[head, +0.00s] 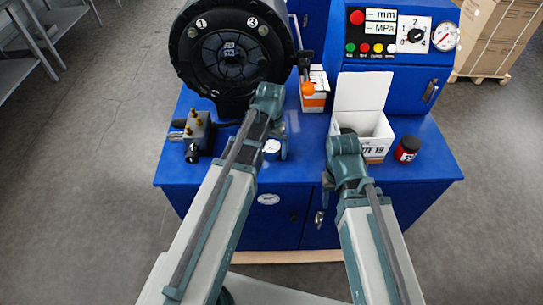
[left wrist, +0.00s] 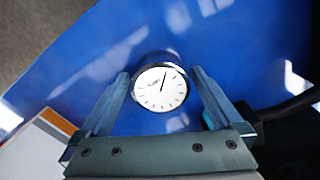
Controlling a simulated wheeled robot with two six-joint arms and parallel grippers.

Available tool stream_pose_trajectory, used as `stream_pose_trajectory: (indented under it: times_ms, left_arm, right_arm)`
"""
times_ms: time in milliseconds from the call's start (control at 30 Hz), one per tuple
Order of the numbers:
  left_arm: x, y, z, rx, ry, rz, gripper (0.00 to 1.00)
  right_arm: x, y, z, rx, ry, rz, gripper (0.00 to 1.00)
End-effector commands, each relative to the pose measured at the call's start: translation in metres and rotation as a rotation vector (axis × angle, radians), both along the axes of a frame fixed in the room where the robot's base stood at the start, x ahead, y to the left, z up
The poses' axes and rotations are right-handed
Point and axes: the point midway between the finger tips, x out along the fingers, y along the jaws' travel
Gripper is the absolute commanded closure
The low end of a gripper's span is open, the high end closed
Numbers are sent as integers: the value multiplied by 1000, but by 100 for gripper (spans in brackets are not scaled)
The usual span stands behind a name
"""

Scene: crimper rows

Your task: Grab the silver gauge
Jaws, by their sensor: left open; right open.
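The silver gauge (head: 272,147) is a small round dial with a white face and a shiny rim. It lies on the blue bench top, partly hidden by my left arm in the head view. In the left wrist view the gauge (left wrist: 160,88) sits face up between the fingertips of my left gripper (left wrist: 161,77). The left gripper is open, with one finger on each side of the gauge; small gaps show between fingers and rim. My right gripper (head: 328,190) is open near the front edge of the bench, in front of the white open carton, largely hidden by its own wrist.
A black crimper head (head: 232,50) stands behind the gauge. A valve block (head: 197,133) is to its left. An orange-and-white box (head: 314,90), an open white carton (head: 375,130) and a red jar (head: 407,148) are to the right.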

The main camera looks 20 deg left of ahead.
Motion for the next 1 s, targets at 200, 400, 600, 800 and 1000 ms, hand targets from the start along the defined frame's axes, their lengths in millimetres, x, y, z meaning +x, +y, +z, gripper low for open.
stream_pose_trajectory:
  times_ms: [200, 400, 600, 800, 1000]
  left_arm:
    - [0, 0, -5, 0, 0, 0, 0]
    - [0, 0, -5, 0, 0, 0, 20]
    - [0, 0, -5, 0, 0, 0, 56]
    - [0, 0, -5, 0, 0, 0, 87]
    - [0, 0, -5, 0, 0, 0, 87]
  right_arm:
    - [0, 0, -5, 0, 0, 0, 50]
    - [0, 0, -5, 0, 0, 0, 50]
    - [0, 0, -5, 0, 0, 0, 50]
    - [0, 0, -5, 0, 0, 0, 50]
    - [0, 0, -5, 0, 0, 0, 50]
